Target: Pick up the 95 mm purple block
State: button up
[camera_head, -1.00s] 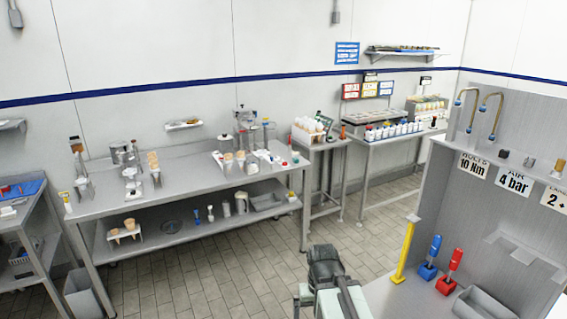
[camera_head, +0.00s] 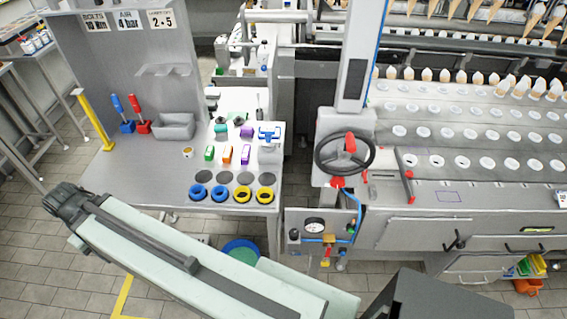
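A purple block (camera_head: 245,154) stands at the right of a short row on the left bench, beside an orange block (camera_head: 227,154) and a green block (camera_head: 209,153). A second purple piece (camera_head: 247,132) lies just behind it. I cannot tell from their size which one is 95 mm. My pale green arm reaches from the lower right to a dark joint at the left, in front of the bench and well apart from the blocks. No gripper fingers show, so I cannot see my gripper.
Two blue rings (camera_head: 199,192) and two yellow rings (camera_head: 256,194) line the bench front. A grey bin (camera_head: 174,126) and red and blue handled tools stand left. A machine with a black handwheel (camera_head: 344,153) is at right. The bench's left front is clear.

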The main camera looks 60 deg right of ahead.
aim_at(246, 152)
jog(key=k, duration=0.7)
jog(key=u, duration=1.4)
jog(key=i, duration=2.45)
jog(key=z, duration=4.2)
jog(key=i, duration=0.9)
